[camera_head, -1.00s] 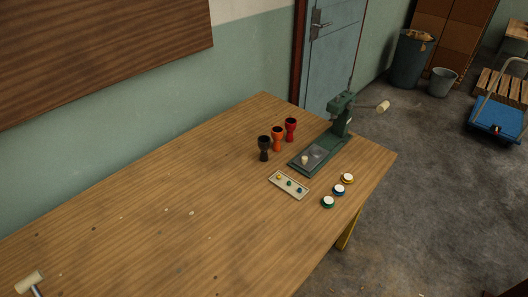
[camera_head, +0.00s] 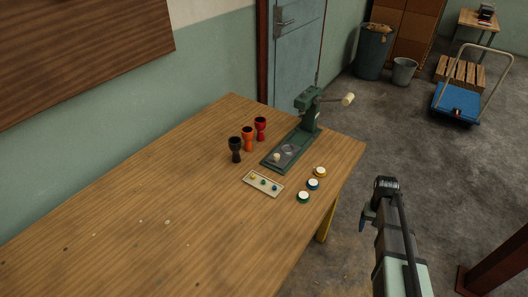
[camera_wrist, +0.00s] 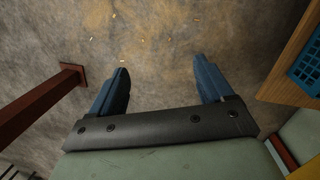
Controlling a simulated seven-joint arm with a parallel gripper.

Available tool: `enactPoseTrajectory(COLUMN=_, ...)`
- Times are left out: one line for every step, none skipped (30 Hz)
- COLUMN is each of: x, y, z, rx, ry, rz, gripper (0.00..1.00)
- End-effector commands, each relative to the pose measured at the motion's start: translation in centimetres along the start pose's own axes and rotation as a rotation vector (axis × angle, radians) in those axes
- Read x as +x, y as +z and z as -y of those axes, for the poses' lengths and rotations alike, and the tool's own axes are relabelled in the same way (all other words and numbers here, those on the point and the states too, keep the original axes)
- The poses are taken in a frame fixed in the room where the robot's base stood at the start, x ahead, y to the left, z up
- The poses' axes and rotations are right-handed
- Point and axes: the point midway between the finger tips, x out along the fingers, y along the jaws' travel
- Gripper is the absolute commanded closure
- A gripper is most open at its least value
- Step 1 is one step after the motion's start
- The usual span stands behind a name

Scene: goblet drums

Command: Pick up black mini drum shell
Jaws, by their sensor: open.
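The black mini drum shell (camera_head: 235,149) stands upright on the wooden table (camera_head: 130,215), at the left end of a short row. An orange shell (camera_head: 248,138) and a red shell (camera_head: 260,128) stand beside it, towards the back right. My gripper (camera_head: 370,220) is off the table's right side, over the floor and well apart from the shells. In the wrist view its two blue fingers (camera_wrist: 162,82) are spread with only floor between them. The shells are not in the wrist view.
A green press (camera_head: 308,115) with a long handle stands right of the shells. A tray (camera_head: 263,184) with small coloured parts lies in front. Yellow, blue and green rimmed discs (camera_head: 313,184) lie near the right edge. The table's left part is mostly clear.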

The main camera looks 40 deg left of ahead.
Motion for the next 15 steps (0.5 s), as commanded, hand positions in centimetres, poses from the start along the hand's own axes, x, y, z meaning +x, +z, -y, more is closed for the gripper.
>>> enactPoseTrajectory(x=-2.0, y=-1.6, z=0.6, rx=-0.010, ry=0.005, rz=-0.023, gripper=0.20)
enactPoseTrajectory(x=-3.2, y=-2.3, z=0.9, rx=-0.015, ry=0.008, rz=-0.035, gripper=0.20)
enactPoseTrajectory(x=-4.6, y=-3.1, z=1.4, rx=-0.022, ry=0.011, rz=-0.049, gripper=0.20)
enactPoseTrajectory(x=-5.8, y=-3.7, z=1.8, rx=-0.027, ry=0.013, rz=-0.059, gripper=0.20)
enactPoseTrajectory(x=-6.8, y=-4.2, z=2.1, rx=-0.032, ry=0.016, rz=-0.069, gripper=0.20)
enactPoseTrajectory(x=-8.4, y=-4.9, z=2.6, rx=-0.039, ry=0.018, rz=-0.084, gripper=0.20)
enactPoseTrajectory(x=-9.5, y=-5.5, z=3.0, rx=-0.044, ry=0.020, rz=-0.095, gripper=0.20)
enactPoseTrajectory(x=-10.6, y=-5.9, z=3.4, rx=-0.048, ry=0.022, rz=-0.105, gripper=0.20)
enactPoseTrajectory(x=-12.1, y=-6.5, z=3.8, rx=-0.054, ry=0.025, rz=-0.118, gripper=0.20)
enactPoseTrajectory(x=-13.1, y=-6.9, z=4.2, rx=-0.058, ry=0.026, rz=-0.127, gripper=0.20)
enactPoseTrajectory(x=-14.2, y=-7.2, z=4.5, rx=-0.063, ry=0.028, rz=-0.136, gripper=0.20)
enactPoseTrajectory(x=-15.6, y=-7.7, z=5.0, rx=-0.068, ry=0.030, rz=-0.149, gripper=0.20)
enactPoseTrajectory(x=-16.6, y=-8.0, z=5.3, rx=-0.072, ry=0.032, rz=-0.158, gripper=0.20)
enactPoseTrajectory(x=-17.6, y=-8.3, z=5.6, rx=-0.075, ry=0.033, rz=-0.167, gripper=0.20)
enactPoseTrajectory(x=-18.8, y=-8.7, z=6.0, rx=-0.080, ry=0.035, rz=-0.178, gripper=0.20)
